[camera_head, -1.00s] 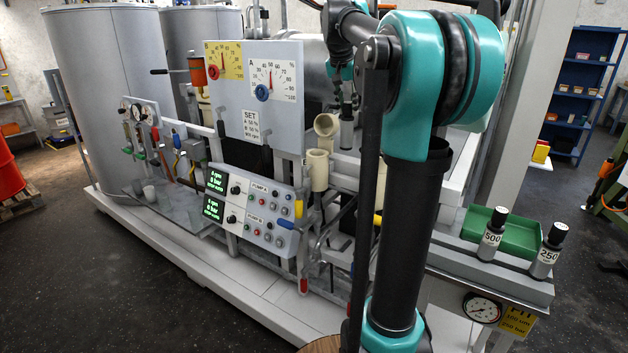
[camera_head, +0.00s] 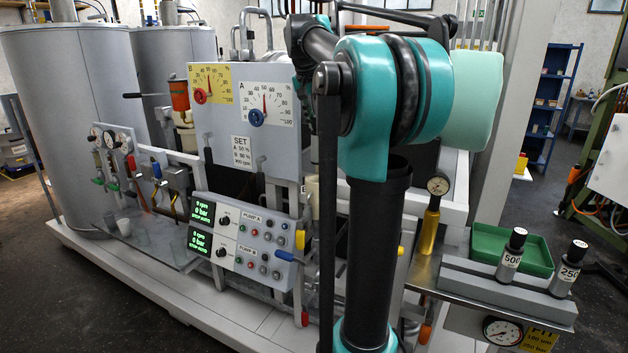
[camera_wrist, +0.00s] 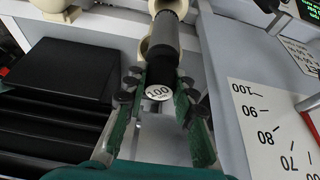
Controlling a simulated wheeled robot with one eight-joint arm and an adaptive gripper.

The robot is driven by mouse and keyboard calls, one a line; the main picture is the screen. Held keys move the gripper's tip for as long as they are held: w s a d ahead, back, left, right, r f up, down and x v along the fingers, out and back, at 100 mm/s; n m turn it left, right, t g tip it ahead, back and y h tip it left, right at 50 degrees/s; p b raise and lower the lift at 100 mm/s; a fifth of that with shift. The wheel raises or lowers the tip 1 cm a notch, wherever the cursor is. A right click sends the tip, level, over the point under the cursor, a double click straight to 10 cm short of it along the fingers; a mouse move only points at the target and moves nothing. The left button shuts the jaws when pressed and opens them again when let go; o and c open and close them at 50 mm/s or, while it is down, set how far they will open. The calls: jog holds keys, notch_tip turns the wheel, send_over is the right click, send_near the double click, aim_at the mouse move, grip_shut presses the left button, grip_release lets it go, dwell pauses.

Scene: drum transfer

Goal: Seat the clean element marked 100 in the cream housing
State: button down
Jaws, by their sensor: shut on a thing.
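In the wrist view my gripper (camera_wrist: 158,98) is shut on a cylinder with a grey body and black end, the element marked 100 (camera_wrist: 158,92). Its white label faces the camera. The far end of the element points at the cream housing (camera_wrist: 168,7) at the top of the picture, and cream surface also shows beside its body. I cannot tell how far the element is inside. In the head view my arm hides my gripper and the element; only a sliver of cream housing (camera_head: 313,190) shows left of the arm.
Elements marked 500 (camera_head: 510,256) and 250 (camera_head: 567,268) stand in a grey rack beside a green tray (camera_head: 512,249). A brass cylinder with a gauge (camera_head: 430,228) stands near my arm. The dial panel (camera_wrist: 275,130) is close on the gripper's right.

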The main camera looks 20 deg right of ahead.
aim_at(316, 164)
notch_tip(316, 164, down, 16)
jog(key=shift+r, duration=0.1)
dwell(0.4)
jog(key=c, duration=1.3)
grip_release()
jog(key=shift+o, duration=0.2)
jog(key=v, duration=1.2)
jog(key=s+a+f+n+y, duration=0.1)
jog(key=s+a+f+n, duration=0.2)
jog(key=s+f, duration=0.5)
jog(key=s+a+f+n+y, duration=0.1)
jog(key=s+a+f+n, duration=0.1)
jog(key=s+f, duration=0.7)
jog(key=s+a+f+n+t+y, duration=0.1)
jog(key=s+a+f+n, duration=0.2)
jog(key=s+f, duration=0.6)
notch_tip(316, 164, down, 9)
jog(key=shift+a+f+n, duration=0.1)
jog(key=shift+a+n, duration=0.2)
jog(key=shift+n, duration=0.2)
jog(key=shift+s, duration=0.1)
